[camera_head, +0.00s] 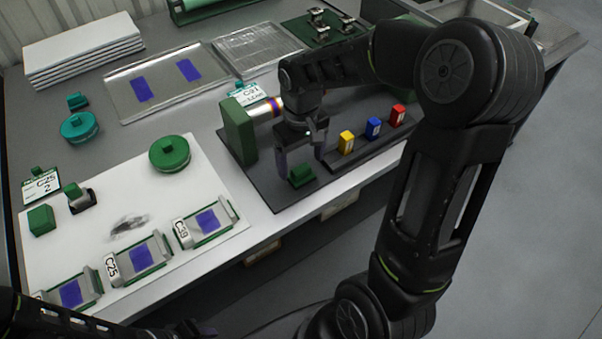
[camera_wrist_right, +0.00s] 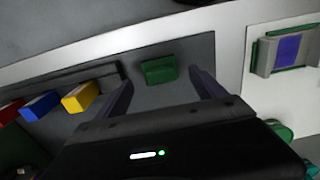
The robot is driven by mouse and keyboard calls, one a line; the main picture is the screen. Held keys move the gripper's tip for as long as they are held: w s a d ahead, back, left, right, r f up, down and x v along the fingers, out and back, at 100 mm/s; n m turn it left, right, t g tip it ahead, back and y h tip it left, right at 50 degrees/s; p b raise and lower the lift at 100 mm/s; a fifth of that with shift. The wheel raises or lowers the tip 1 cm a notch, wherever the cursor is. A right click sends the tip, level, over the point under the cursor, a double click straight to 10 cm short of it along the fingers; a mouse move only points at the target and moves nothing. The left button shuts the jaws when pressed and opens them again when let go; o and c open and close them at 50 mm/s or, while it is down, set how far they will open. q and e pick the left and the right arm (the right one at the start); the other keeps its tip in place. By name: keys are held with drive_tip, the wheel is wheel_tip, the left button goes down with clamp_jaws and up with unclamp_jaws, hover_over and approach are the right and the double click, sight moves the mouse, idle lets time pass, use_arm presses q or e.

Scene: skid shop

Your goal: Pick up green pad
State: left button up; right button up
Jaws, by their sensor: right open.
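The green pad (camera_head: 302,175) is a small green block on the dark base plate (camera_head: 270,197), near its front edge. It also shows in the right wrist view (camera_wrist_right: 158,70), between and just beyond the fingertips. My right gripper (camera_head: 302,168) is open, with its fingers pointing down on either side of the pad. In the right wrist view my right gripper (camera_wrist_right: 160,82) has nothing between its fingers close to the palm. I cannot tell whether a finger touches the pad.
Yellow (camera_head: 346,142), blue (camera_head: 373,128) and red (camera_head: 397,115) blocks stand in a row right of the gripper. A green upright block (camera_head: 238,131) with a banded cylinder (camera_head: 265,108) stands to the left. A white mat (camera_head: 205,160) holds a round green container (camera_head: 169,153) and several slide holders.

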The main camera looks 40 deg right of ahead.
sight(301, 168)
wheel_tip(301, 168, down, 3)
drive_tip(key=shift+f, duration=0.15)
drive_tip(key=shift+c, duration=0.6)
drive_tip(key=c, duration=1.4)
